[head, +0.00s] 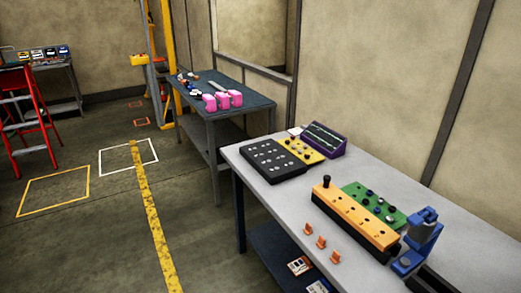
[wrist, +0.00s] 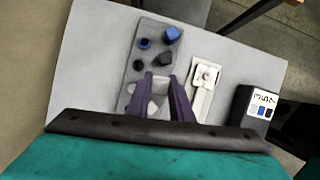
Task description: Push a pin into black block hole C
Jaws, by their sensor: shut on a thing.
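In the head view, a black block (head: 268,176) with rows of light marks lies at the far end of the grey table. Its hole letters are too small to read. An orange block (head: 345,208) nearer has one black pin (head: 326,181) standing at its far end. My gripper (wrist: 164,80) shows only in the wrist view, with purple fingers over a grey plate (wrist: 133,73). Blue and black pieces (wrist: 172,34) stand on the plate just beyond the fingers.
In the head view, a yellow block (head: 301,150), purple rack (head: 325,139), green block (head: 372,203) and blue fixture (head: 420,236) crowd the table. Orange clips (head: 321,242) lie at its front. The wrist view shows a white fitting (wrist: 204,77) and a labelled dark box (wrist: 258,106) at right.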

